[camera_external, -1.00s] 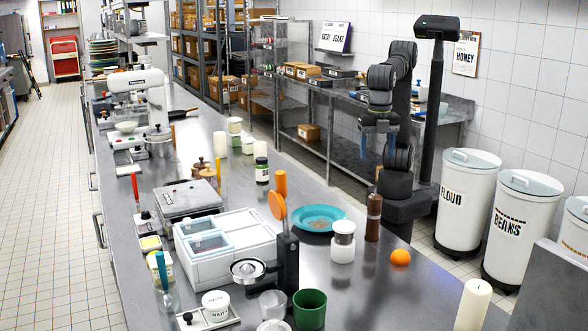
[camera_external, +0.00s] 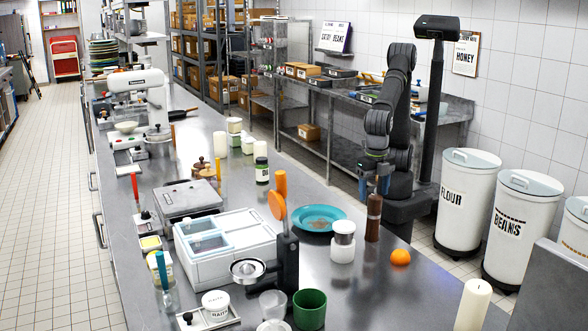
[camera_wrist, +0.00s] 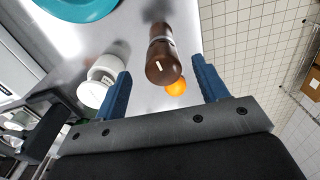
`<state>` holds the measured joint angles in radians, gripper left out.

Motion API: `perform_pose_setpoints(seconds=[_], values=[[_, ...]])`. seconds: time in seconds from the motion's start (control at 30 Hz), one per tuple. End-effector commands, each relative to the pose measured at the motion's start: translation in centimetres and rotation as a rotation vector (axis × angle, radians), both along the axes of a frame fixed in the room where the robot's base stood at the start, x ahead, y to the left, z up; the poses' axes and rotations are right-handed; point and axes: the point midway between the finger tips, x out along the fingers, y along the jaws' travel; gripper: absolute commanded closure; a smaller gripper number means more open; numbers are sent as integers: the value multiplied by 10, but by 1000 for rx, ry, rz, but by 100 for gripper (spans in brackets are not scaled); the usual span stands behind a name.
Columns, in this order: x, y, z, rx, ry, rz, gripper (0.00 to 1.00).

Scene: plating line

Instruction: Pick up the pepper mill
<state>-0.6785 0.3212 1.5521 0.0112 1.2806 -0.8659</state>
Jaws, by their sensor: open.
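The pepper mill (camera_external: 374,217) is a dark brown cylinder with a light band, standing upright on the steel counter (camera_external: 330,277) near its right edge. In the wrist view the pepper mill (camera_wrist: 162,62) is seen from its top end, ahead of and between my two blue fingers. My gripper (camera_external: 375,190) is just above the mill's top in the external view, fingers pointing down. In the wrist view my gripper (camera_wrist: 160,85) is spread wide with nothing held. Whether a finger touches the mill cannot be told.
An orange (camera_external: 400,257) lies right of the mill. A white-lidded jar (camera_external: 343,250) stands close on its left, and a turquoise plate (camera_external: 306,226) lies behind that. A black scanner-like stand (camera_external: 288,262) and a green cup (camera_external: 310,312) are nearer the front left.

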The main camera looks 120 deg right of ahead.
Motion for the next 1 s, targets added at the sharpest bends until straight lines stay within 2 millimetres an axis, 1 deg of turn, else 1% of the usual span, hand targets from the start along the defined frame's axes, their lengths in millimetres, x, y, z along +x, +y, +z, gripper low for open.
perform_pose_setpoints(seconds=[0.17, 0.4, 0.5, 0.77, 0.8, 0.87, 1.0], values=[[-1, 1, -11, -1, 1, 0, 33], [-3, 5, -46, -2, 2, 0, 33], [-3, 5, -55, -2, 1, 0, 33], [-3, 5, -57, -1, -1, -1, 33], [-3, 5, -57, -1, -1, -1, 41], [-3, 5, -57, -1, -1, -1, 53], [-3, 5, -57, -1, -1, 0, 81]])
